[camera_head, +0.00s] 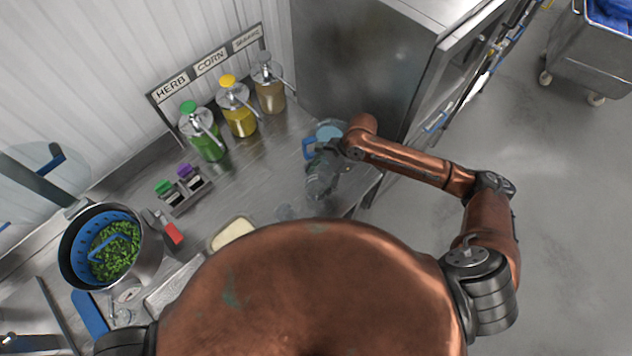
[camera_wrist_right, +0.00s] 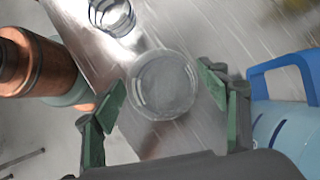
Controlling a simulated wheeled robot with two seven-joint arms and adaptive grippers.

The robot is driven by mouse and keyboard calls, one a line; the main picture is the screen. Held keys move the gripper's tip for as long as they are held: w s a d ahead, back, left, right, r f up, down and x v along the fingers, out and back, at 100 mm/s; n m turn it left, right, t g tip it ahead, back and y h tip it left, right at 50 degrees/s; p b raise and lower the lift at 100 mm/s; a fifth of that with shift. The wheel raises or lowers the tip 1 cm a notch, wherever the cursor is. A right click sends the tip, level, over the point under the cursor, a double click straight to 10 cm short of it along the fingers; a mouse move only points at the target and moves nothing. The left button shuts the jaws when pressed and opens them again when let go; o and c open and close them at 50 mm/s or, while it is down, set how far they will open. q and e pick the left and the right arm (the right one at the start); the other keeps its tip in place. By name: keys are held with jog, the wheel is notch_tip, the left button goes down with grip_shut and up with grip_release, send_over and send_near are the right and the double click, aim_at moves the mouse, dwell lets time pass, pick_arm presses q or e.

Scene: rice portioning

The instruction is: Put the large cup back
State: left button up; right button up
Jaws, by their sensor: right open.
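A clear round cup (camera_wrist_right: 163,88) shows from above in the right wrist view, between the spread green-padded fingers of my right gripper (camera_wrist_right: 163,82). I cannot tell whether either finger touches it. A second, smaller-looking clear cup (camera_wrist_right: 113,14) stands beyond it at the top of that view. In the head view my right gripper (camera_head: 321,178) points down over the right end of the counter and hides what is under it. My left gripper is in neither view.
Sauce pumps (camera_head: 240,118) line the back. A pot with a green-filled blue colander (camera_head: 73,250) stands left. The middle counter (camera_head: 245,180) is mostly clear.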

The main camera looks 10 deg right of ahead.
jog(key=v, duration=1.1)
